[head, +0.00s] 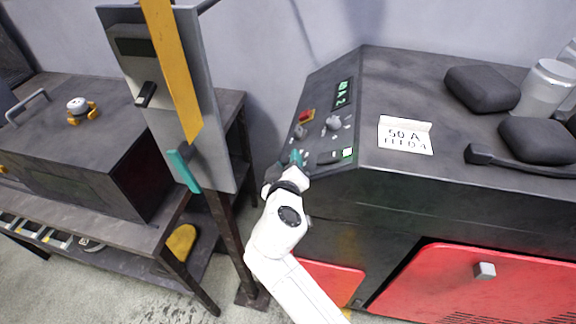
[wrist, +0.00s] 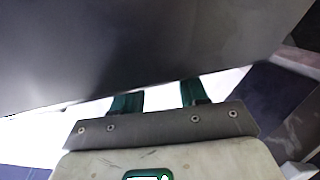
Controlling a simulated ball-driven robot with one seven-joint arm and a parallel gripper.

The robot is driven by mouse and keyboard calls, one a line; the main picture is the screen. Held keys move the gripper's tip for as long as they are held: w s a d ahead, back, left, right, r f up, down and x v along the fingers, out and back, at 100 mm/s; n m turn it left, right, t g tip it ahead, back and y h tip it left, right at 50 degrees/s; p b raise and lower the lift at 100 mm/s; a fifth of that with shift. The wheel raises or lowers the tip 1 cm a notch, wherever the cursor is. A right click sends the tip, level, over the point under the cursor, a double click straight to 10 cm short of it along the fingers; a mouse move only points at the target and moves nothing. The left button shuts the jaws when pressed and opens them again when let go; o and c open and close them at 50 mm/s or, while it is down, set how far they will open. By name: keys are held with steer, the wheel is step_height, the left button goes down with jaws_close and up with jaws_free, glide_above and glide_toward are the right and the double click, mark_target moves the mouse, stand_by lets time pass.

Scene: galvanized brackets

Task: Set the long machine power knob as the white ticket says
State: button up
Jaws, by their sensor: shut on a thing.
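The white ticket (head: 406,136) stands on top of the long dark machine (head: 440,110) and reads "50 A" above "FEED 4". The machine's sloping end panel holds a small green-lit display (head: 343,92), hard to read, a grey knob (head: 333,123), a smaller knob (head: 300,131) and a red-and-yellow switch (head: 307,116). My gripper (head: 296,159) is at the panel's lower left, below these knobs. Its teal fingertips also show in the wrist view (wrist: 158,98), spaced apart under a dark surface. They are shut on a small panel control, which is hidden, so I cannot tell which.
A grey panel (head: 160,75) with a yellow strip (head: 172,65) and a teal handle (head: 183,170) stands left of my arm. Black pads (head: 481,88) and a black handset (head: 520,165) lie on the machine top. A red door (head: 470,280) is below.

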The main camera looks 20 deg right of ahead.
steer(key=shift+a+f+m+h+b, duration=0.2)
steer(key=shift+f+m+h+b, duration=0.55)
steer(key=shift+b, duration=2.1)
steer(key=m+h+b, duration=0.1)
steer(key=h+b, duration=0.1)
steer(key=b, duration=0.2)
steer(key=shift+w+a+b, duration=0.1)
steer(key=shift+w+b, duration=0.05)
steer(key=shift+b, duration=0.2)
steer(key=m+h+b, duration=0.1)
steer(key=h+b, duration=0.1)
steer(key=b, duration=0.2)
steer(key=shift+w+a+g+h+b, duration=0.1)
steer(key=shift+g+h+b, duration=0.2)
steer(key=shift+g, duration=0.1)
steer(key=shift+r+m+g+h+b, duration=0.3)
steer(key=shift+m+h+b, duration=0.25)
steer(key=shift+b, duration=0.6)
steer(key=o, duration=1)
steer(key=shift+o, duration=0.2)
steer(key=shift+a, duration=0.1)
steer(key=v, duration=1)
steer(key=shift+s+a+b, duration=0.25)
steer(key=shift+a+b, duration=0.05)
steer(key=shift+b, duration=0.15)
